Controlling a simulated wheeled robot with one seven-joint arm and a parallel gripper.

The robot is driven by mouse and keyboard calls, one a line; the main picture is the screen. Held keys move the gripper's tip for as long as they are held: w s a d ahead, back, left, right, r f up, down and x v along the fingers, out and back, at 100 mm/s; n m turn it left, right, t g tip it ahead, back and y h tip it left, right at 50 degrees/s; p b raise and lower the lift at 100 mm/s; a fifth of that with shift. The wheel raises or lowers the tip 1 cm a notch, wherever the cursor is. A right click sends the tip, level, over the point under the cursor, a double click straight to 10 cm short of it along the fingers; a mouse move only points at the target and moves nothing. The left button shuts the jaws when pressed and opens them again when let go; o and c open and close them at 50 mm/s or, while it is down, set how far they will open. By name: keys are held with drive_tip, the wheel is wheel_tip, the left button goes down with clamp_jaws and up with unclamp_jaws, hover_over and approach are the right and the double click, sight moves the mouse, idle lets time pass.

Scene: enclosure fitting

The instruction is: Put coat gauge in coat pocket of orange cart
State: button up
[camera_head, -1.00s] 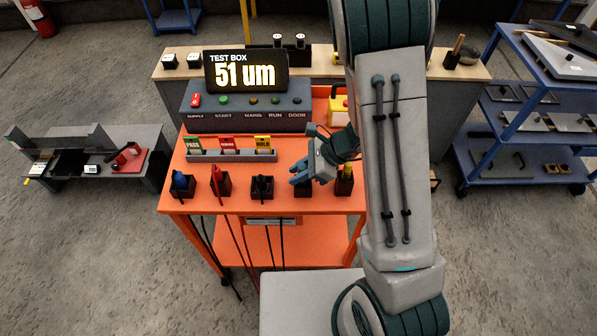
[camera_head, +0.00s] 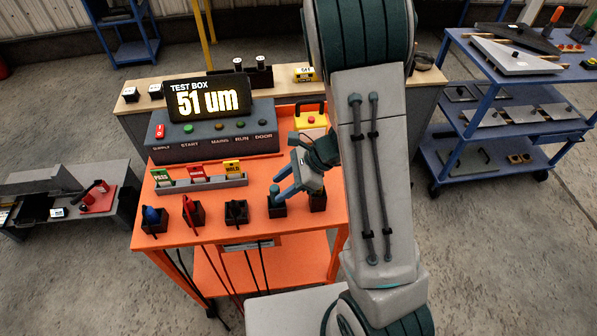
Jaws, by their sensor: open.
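The orange cart (camera_head: 200,232) carries a row of black pockets along its front edge. A small teal-topped tool, which looks like the coat gauge (camera_head: 275,190), stands upright in the fourth pocket from the left, the coat pocket (camera_head: 277,209). My gripper (camera_head: 281,189) is open right beside the gauge's top, its fingers pointing down and left. I cannot tell whether a finger touches the gauge. The gripper partly hides what is around the rightmost pocket (camera_head: 318,202).
Blue (camera_head: 152,214), red (camera_head: 191,209) and black (camera_head: 236,207) tools stand in the other pockets, with cables hanging below. Behind are a tag rack (camera_head: 200,183) and the test box (camera_head: 212,125), reading 51 um. A blue shelf cart (camera_head: 480,130) stands at right.

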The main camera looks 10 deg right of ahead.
drive_tip(key=s+d+r+n+t+h, duration=0.1)
drive_tip(key=s+d+r+n+h, duration=0.3)
drive_tip(key=r+n, duration=0.5)
drive_tip(key=s+d+r+n+t+h, duration=0.2)
drive_tip(key=s+d+r+n+h, duration=0.3)
drive_tip(key=s+r+n, duration=0.3)
drive_tip(key=shift+s+d+r+n, duration=0.3)
drive_tip(key=shift+d+r+n, duration=0.1)
drive_tip(key=shift+r+n, duration=0.45)
